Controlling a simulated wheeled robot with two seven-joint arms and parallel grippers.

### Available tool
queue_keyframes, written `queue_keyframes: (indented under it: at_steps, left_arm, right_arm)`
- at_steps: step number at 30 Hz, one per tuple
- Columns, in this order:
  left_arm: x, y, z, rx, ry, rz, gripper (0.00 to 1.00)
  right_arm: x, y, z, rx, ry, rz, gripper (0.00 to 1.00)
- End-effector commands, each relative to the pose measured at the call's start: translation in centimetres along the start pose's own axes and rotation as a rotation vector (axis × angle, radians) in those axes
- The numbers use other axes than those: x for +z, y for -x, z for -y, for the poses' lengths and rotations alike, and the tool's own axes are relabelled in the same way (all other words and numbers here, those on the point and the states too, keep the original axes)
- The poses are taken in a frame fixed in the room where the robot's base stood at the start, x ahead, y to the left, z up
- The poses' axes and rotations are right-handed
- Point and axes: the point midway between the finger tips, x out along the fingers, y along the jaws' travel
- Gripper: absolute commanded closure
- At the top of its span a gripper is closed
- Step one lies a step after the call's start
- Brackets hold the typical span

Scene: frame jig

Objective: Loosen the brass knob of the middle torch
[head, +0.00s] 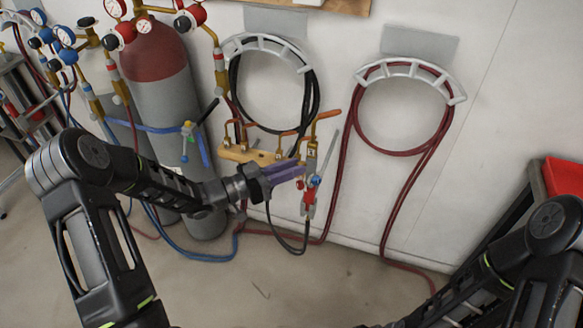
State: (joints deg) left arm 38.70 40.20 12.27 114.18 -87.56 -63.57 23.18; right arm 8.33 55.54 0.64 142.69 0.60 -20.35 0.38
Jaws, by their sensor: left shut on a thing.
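A wooden torch rack (240,153) is on the pale wall, with several copper-tipped torches along it. The torch at its right end (310,152) hangs upright and shows a blue knob, red parts and a hose below. My left gripper (299,172) has purple fingers and reaches in from the left, just below the rack and beside that right-end torch. It is shut, apparently on the brass knob of the middle torch. The fingers hide that knob and most of the middle torch's body. My right arm shows at the lower right; its gripper is out of view.
A grey gas cylinder (170,90) with a dark red top and gauges stands left of the rack. Hose coils hang on wall brackets: black (234,85) and dark red (357,120). A red bin (563,176) is at the right edge. Hoses cross the floor.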

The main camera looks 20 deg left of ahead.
Motion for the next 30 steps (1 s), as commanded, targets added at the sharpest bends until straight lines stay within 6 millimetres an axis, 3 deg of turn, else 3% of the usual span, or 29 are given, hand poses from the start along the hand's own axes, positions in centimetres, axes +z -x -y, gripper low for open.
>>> queue_keyframes:
  at_steps: [30]
  left_arm:
    - [0.0,0.0,0.2,0.000,0.938,-0.010,1.00]
  right_arm:
    - [0.1,1.5,0.4,0.005,-0.003,0.004,0.64]
